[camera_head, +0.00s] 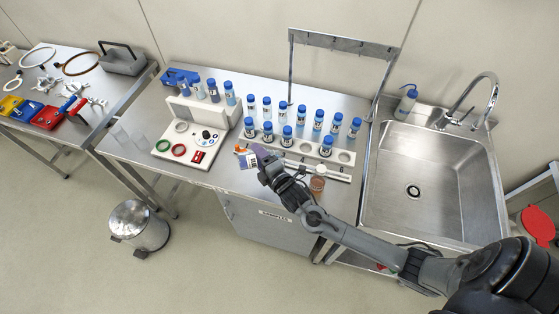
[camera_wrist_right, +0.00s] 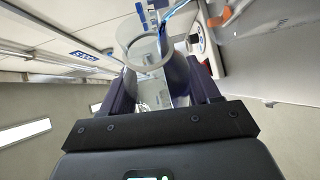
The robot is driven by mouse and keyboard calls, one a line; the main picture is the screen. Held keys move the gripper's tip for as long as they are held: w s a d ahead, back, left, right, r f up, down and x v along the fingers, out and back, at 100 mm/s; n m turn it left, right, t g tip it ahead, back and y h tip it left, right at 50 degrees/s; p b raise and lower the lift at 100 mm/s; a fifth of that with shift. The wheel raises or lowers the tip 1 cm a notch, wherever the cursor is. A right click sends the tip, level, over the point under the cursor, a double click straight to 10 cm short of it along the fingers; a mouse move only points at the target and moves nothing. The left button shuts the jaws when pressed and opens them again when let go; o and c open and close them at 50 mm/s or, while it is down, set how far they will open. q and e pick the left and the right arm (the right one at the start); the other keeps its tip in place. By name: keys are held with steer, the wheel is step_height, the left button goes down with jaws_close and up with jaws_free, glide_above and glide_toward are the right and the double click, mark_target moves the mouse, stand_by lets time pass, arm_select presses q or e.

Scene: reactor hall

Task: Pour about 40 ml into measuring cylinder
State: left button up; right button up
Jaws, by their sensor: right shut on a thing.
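My right gripper (camera_head: 262,158) is over the front part of the middle bench, left of the brown-orange vessel (camera_head: 318,185). In the right wrist view its dark fingers (camera_wrist_right: 155,92) are shut on a clear vessel (camera_wrist_right: 130,37) with a round open rim. The vessel looks tilted. A blue streak shows at its mouth; I cannot tell whether it is liquid or something behind. I cannot tell how full the vessel is, nor which thing is the measuring cylinder. Two clear vessels stand at the bench's left end, one at the edge (camera_head: 119,134) and one beside it (camera_head: 140,140). My left gripper is not in view.
Several blue-capped bottles stand in a white rack (camera_head: 330,151) behind the gripper. A white device (camera_head: 190,142) with coloured rings is to the left. A sink (camera_head: 420,180) is on the right, with a wash bottle (camera_head: 406,104) behind it. A bin (camera_head: 138,226) stands on the floor.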

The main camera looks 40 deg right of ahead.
steer(key=shift+w+a, duration=0.15)
steer(key=shift+a, duration=0.2)
steer(key=shift+w+a, duration=0.1)
steer(key=shift+a, duration=0.1)
steer(key=shift+a, duration=0.1)
stand_by(0.7)
steer(key=shift+f+m, duration=0.1)
steer(key=shift+m, duration=0.2)
stand_by(0.4)
steer(key=shift+f+b, duration=0.1)
steer(key=shift+b, duration=0.3)
stand_by(0.5)
